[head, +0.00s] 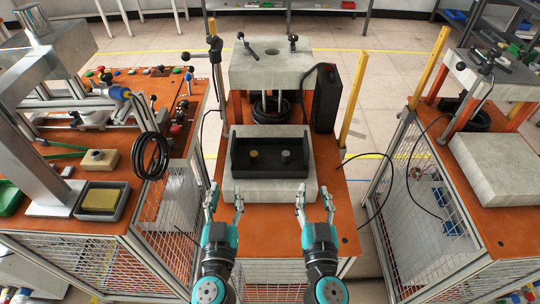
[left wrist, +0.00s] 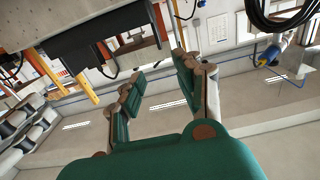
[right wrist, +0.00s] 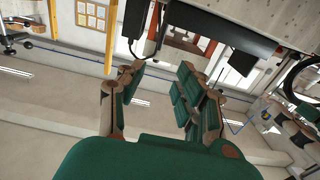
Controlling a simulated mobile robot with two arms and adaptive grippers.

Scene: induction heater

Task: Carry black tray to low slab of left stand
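The black tray (head: 268,173) is a shallow open box in the middle of the head view. It holds a yellow round piece (head: 253,154) and a grey round piece (head: 286,156). It lies on a pale low slab (head: 318,165) on the middle orange-topped stand. My left gripper (head: 225,198) is open and empty by the slab's near left edge. My right gripper (head: 312,196) is open and empty by its near right edge. Both are apart from the tray; the wrist views also show the left fingers (left wrist: 160,90) and right fingers (right wrist: 160,95) spread with nothing between them.
Behind the tray stand a raised slab (head: 272,68), a dark coil (head: 268,108) and a black box (head: 327,98). A cluttered orange bench (head: 75,229) is at left. Another stand with a bare low slab (head: 497,165) is at right. Cables hang in the gap between stands.

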